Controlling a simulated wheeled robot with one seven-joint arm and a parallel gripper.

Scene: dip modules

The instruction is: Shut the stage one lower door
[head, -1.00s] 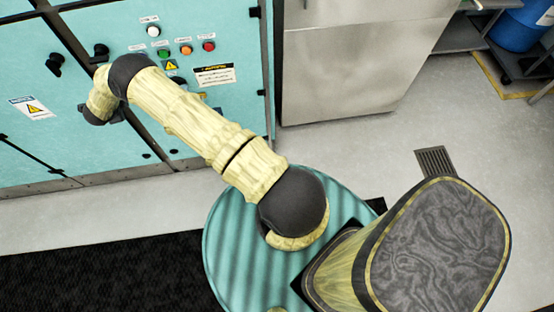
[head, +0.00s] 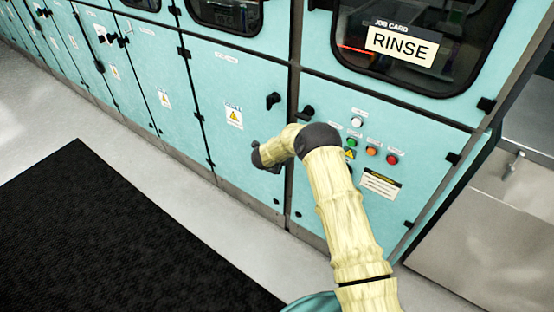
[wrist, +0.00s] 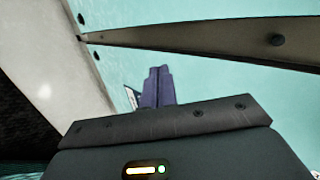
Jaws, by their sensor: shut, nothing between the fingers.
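Teal lower doors line the machine. The one beside my arm, a lower door (head: 234,160), bears a yellow warning label (head: 234,117) and a black handle (head: 272,100). It looks flush with its frame; its small name label is too small to read, so I cannot tell which stage it is. My gripper is at this door's lower right part, mostly hidden behind my wrist in the head view. In the wrist view my gripper (wrist: 157,88) has its purple fingers together and empty, in front of a teal panel (wrist: 215,75). Contact with the panel is unclear.
A control panel with several buttons (head: 371,151) is right of my arm, under a window with a RINSE card (head: 402,46). A black mat (head: 110,240) lies on the open grey floor (head: 60,130). A steel cabinet (head: 485,230) stands at the right.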

